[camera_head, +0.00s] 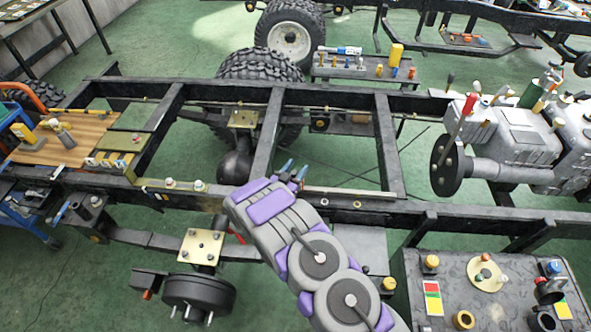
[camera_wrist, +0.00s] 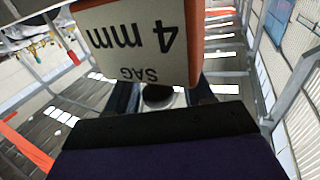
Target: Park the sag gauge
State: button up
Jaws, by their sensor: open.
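The sag gauge (camera_wrist: 135,40) fills the upper middle of the wrist view. It is a pale block with an orange side, and its "4 mm SAG" lettering appears upside down. A dark round part (camera_wrist: 158,93) shows just below the block, between my gripper's fingers. My gripper (camera_head: 292,172) is open above the near rail of the chassis frame (camera_head: 350,208) in the head view; its fingers also show in the wrist view (camera_wrist: 160,100). I cannot tell whether the fingers touch the gauge. I cannot make out the gauge in the head view.
A wooden board (camera_head: 75,142) with small parts lies at the left. A grey engine and gearbox (camera_head: 520,140) stand at the right. A dark bench (camera_head: 405,265) with fittings is at the lower right. A tray (camera_head: 350,72) holds small tools behind the frame.

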grip_shut()
dwell(0.4)
